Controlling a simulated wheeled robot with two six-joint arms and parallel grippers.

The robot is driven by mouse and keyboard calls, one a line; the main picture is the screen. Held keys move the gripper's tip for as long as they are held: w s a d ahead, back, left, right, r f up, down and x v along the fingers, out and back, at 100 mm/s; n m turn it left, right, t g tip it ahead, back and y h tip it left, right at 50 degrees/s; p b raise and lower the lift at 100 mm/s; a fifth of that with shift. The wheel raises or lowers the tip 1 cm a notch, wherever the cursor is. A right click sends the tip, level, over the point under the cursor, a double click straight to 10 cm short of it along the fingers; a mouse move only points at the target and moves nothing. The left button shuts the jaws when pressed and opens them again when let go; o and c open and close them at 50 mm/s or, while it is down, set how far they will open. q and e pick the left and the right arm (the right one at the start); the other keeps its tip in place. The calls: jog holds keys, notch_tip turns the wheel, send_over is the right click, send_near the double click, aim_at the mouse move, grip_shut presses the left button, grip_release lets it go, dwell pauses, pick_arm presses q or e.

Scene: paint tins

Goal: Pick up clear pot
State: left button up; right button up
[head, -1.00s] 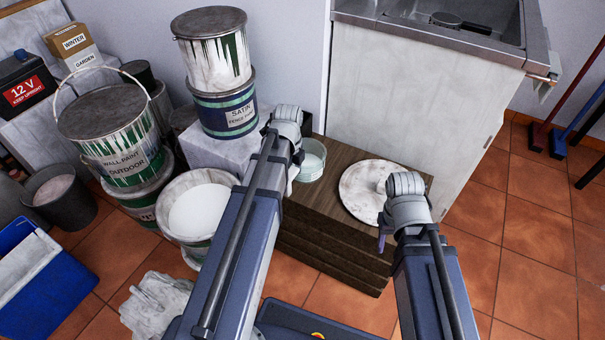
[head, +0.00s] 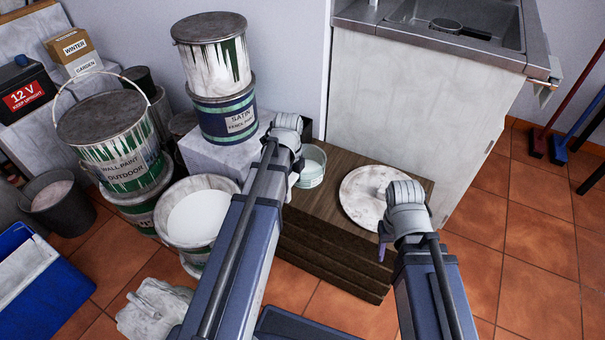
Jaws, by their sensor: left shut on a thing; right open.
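The clear pot (head: 312,167), a small see-through tub with whitish contents, is upright at the back left of the stacked brown boards. My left gripper (head: 296,172) is at its left side, shut on the pot; its wrist covers the pot's left edge and most of the fingers. Whether the pot is clear of the boards I cannot tell. My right gripper (head: 385,232) is open and empty in front of the round paint-smeared lid (head: 360,198), with its fingers mostly hidden by its wrist.
The brown boards (head: 330,240) stand against a white sink cabinet (head: 420,110). An open tin of white paint (head: 195,215) and stacked paint tins (head: 222,115) are left of my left arm.

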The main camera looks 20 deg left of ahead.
pick_arm(q)
grip_shut()
jog(key=shift+r, duration=0.15)
notch_tip(320, 180, up, 10)
jog(key=p, duration=1)
jog(key=shift+f, duration=0.2)
jog(key=o, duration=0.9)
grip_release()
grip_shut()
